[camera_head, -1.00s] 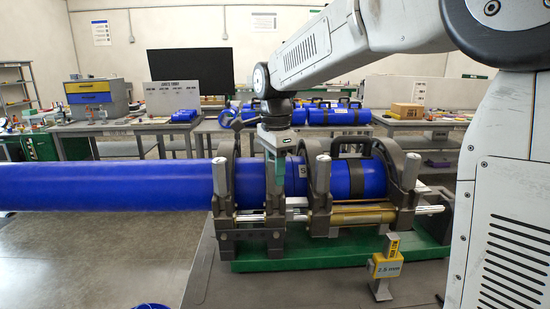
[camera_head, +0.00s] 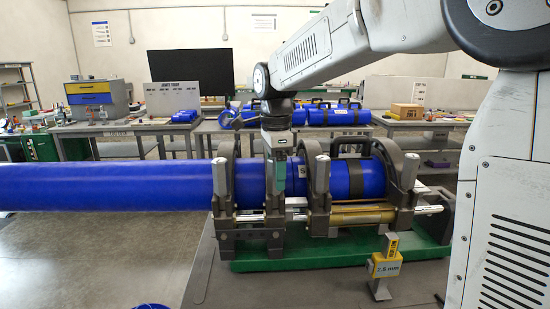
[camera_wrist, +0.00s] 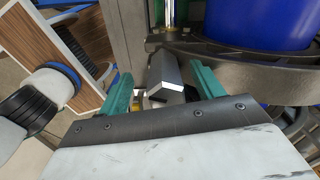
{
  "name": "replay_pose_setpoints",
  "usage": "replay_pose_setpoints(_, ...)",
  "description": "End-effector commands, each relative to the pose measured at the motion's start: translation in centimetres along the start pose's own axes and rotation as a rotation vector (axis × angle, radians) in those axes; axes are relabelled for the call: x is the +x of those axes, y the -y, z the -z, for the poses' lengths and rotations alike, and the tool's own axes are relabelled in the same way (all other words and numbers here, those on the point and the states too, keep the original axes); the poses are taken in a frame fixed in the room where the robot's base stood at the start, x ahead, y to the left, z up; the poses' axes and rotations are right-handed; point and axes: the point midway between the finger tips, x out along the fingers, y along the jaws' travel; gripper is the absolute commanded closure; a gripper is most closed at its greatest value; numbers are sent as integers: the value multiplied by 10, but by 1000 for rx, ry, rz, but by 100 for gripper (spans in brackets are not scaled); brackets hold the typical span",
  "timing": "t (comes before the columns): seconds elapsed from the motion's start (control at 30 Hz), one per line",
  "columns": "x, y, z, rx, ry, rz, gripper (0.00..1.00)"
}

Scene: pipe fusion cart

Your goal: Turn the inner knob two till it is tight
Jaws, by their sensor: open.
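My gripper (camera_head: 275,178) points down at the blue pipe's clamp from the front, at the inner clamp left of the joint. In the wrist view its two teal fingers (camera_wrist: 160,78) stand apart, open, on either side of a silver block-like knob (camera_wrist: 168,72). A gap shows beside the knob; contact cannot be told. In the head view this knob is mostly hidden by the fingers. Another silver knob (camera_head: 322,174) stands upright on the inner clamp to the right. Outer knobs stand at the left (camera_head: 219,177) and right (camera_head: 410,171). The blue pipe (camera_head: 110,186) runs through the clamps.
The clamp frame sits on a green base (camera_head: 340,256) on a grey cart top. A yellow 2.5 mm tag block (camera_head: 385,266) stands at the front right. Guide rods (camera_head: 355,215) run below the pipe. Benches with blue pipes (camera_head: 335,116) stand behind.

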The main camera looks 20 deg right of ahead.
Motion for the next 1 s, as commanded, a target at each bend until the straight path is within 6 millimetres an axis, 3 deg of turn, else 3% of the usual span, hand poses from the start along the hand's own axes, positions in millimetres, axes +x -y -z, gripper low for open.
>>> replay_pose_setpoints(0.27,-2,6,0,-2,1,17,8)
replay_pose_setpoints(0.37,-10,6,0,-2,2,20,8)
replay_pose_setpoints(0.47,-22,6,0,-1,2,23,0)
replay_pose_setpoints(0.7,-50,5,0,-1,2,17,0)
replay_pose_setpoints(1.0,-61,3,0,-1,1,11,0)
